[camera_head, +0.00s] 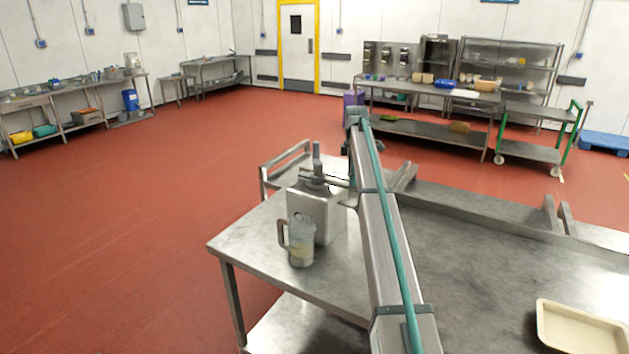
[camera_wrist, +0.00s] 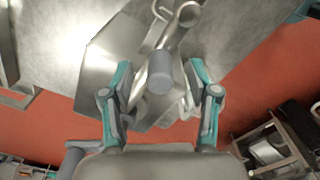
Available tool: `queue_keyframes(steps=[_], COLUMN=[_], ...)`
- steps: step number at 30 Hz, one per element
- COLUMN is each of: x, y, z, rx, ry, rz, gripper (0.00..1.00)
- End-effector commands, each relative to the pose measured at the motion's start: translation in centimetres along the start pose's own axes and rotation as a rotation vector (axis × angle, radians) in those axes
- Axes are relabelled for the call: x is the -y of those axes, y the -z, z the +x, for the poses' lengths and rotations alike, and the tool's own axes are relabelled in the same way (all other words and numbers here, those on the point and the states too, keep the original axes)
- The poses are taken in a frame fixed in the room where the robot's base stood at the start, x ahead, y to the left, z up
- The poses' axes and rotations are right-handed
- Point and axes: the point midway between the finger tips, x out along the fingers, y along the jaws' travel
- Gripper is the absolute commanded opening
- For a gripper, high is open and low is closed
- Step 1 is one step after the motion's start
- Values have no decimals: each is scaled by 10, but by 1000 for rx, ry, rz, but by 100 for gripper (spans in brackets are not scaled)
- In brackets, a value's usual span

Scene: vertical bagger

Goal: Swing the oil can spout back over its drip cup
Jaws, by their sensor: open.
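The oil can (camera_head: 318,214) is a square metal can standing on the steel table. A grey upright post (camera_head: 317,155) and a spout (camera_head: 338,183) pointing right are on its top. In the wrist view the post's grey round end (camera_wrist: 160,75) lies between the fingers of my open gripper (camera_wrist: 160,82), with visible gaps either side. The spout (camera_wrist: 162,12) runs up the picture, its end beside a round ring that looks like the drip cup (camera_wrist: 188,13), not clearly over it.
A beige tray (camera_head: 583,328) lies at the table's right. The steel table top (camera_head: 470,265) between is mostly bare. A raised rail (camera_head: 475,212) runs along the back edge.

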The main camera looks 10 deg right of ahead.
Motion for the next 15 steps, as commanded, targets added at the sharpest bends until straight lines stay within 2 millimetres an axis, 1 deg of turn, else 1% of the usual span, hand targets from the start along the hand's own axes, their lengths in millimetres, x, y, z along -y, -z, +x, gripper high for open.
queue_keyframes(steps=[1, 6, 15], x=[0, 0, 0], y=[0, 0, 0], z=[-6, -21, -44], rx=[0, 0, 0], ry=[-1, 0, 0], rz=[0, 0, 0], gripper=[60, 60, 60])
